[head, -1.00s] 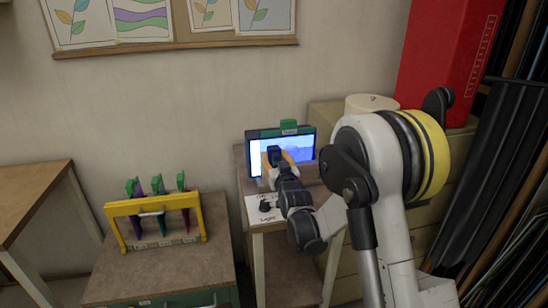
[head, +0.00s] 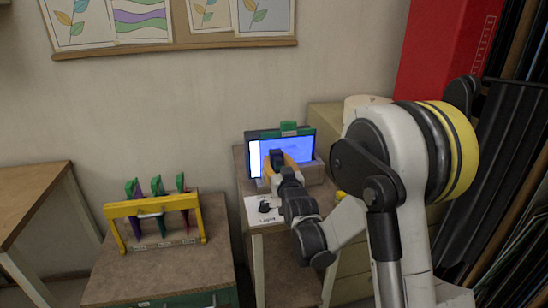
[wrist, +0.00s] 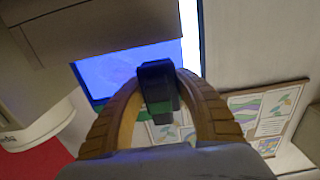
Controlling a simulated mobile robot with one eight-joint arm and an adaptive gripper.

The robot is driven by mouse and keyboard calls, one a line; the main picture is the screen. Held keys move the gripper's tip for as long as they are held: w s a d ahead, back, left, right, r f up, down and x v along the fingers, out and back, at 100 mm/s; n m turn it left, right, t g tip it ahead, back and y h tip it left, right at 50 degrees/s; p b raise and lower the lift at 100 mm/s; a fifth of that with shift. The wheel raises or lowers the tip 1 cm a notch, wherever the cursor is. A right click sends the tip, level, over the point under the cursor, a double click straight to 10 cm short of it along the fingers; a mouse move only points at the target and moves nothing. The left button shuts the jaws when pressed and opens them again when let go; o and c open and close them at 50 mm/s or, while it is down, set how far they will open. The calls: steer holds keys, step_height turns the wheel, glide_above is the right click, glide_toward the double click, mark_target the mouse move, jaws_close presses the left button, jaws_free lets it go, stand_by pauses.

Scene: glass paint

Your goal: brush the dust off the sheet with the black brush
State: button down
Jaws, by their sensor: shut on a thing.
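The sheet (head: 300,148) is a glowing blue panel in a dark frame, standing upright on a small stand against the wall. A bright white strip runs down its left side. In the wrist view the sheet (wrist: 125,72) is blue, with the white strip at its right edge. My gripper (head: 277,161) has orange fingers and is shut on the black brush (wrist: 158,86), in front of the sheet's left part. The brush (head: 276,154) overlaps the sheet in view; I cannot tell whether it touches. Dust is not distinct. The bristles are hidden.
A green clip (head: 289,128) sits on top of the frame. A labelled white card (head: 262,211) with a black knob lies in front. A yellow rack (head: 153,207) holds several coloured tools at left. A red box (head: 445,45) and dark sheets stand at right.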

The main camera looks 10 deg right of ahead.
mark_target(279, 168)
steer(key=shift+s, duration=0.9)
steer(key=shift+s, duration=0.1)
steer(key=shift+s, duration=1.45)
steer(key=c, duration=1.8)
jaws_free()
jaws_close()
steer(key=shift+w, duration=0.2)
